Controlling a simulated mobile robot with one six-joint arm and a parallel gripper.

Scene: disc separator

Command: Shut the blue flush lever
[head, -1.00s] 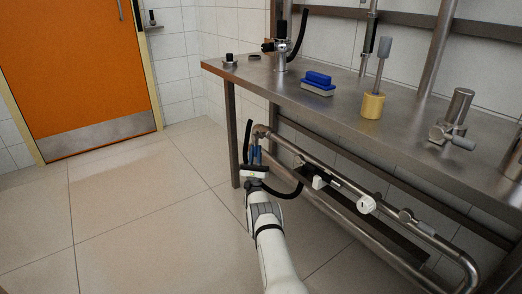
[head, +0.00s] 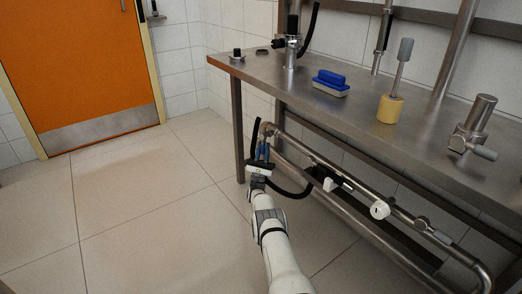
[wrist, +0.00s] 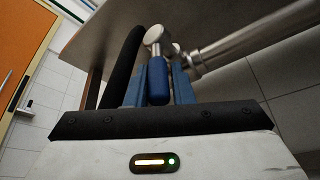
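The blue flush lever (wrist: 157,82) shows in the wrist view as a rounded blue handle. It hangs from a round metal joint at the end of a steel pipe (wrist: 240,42). My gripper (wrist: 160,85) has its two blue fingers on either side of the handle. The fingers look open, with thin gaps beside the handle. In the head view my gripper (head: 263,152) is at the left end of the low pipe under the bench, and the lever cannot be told apart from the fingers there.
The steel bench (head: 350,108) overhangs the pipe. Its leg (head: 238,130) stands left of my gripper. The floor at left is clear.

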